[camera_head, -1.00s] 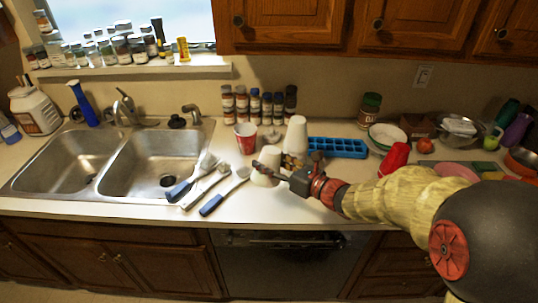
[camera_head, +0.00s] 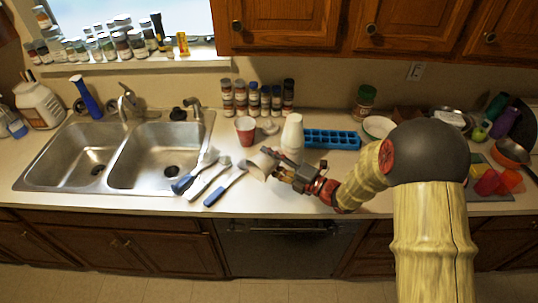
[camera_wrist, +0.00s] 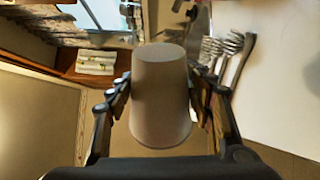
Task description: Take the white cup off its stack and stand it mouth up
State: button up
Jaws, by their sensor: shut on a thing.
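The white cup (camera_head: 262,163) is between the fingers of my gripper (camera_head: 277,169), tilted onto its side just above the counter or near it; the exact gap is unclear. In the wrist view the cup (camera_wrist: 160,100) fills the middle, with a finger on each side. Its narrow closed end is at the top of that picture and its wide end toward the bottom; the inside is hidden. Other white cups (camera_head: 292,133) stand stacked mouth down just behind my gripper.
A red cup (camera_head: 245,131) stands behind the held cup. Brushes with blue handles (camera_head: 225,187) lie to its left, beside the double sink (camera_head: 115,152). A blue ice tray (camera_head: 333,139) is behind right. Counter in front of the gripper (camera_head: 270,203) is clear.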

jog(key=m, duration=0.3)
jog(key=shift+f, duration=0.15)
jog(key=m+t, duration=0.1)
jog(key=m, duration=0.3)
jog(key=shift+a+f, duration=0.1)
jog(key=shift+f, duration=0.1)
jog(key=m+p, duration=0.2)
jog(key=shift+r+y+p, duration=0.2)
jog(key=shift+y+p, duration=0.1)
jog(key=m+p, duration=0.2)
jog(key=m+t+p, duration=0.1)
jog(key=m+p, duration=0.1)
jog(key=shift+s+a+f+p, duration=0.1)
jog(key=shift+s+f+p, duration=0.1)
jog(key=shift+p, duration=0.1)
jog(key=m+t+h+p, duration=0.1)
jog(key=m+p, duration=0.4)
jog(key=m, duration=0.1)
jog(key=shift+s+a, duration=0.1)
jog(key=shift+a, duration=0.05)
jog(key=shift+r+m+p, duration=0.1)
jog(key=shift+m+p, duration=0.2)
jog(key=shift+p, duration=0.75)
jog(key=p, duration=0.4)
jog(key=shift+m, duration=0.3)
jog(key=p, duration=0.4)
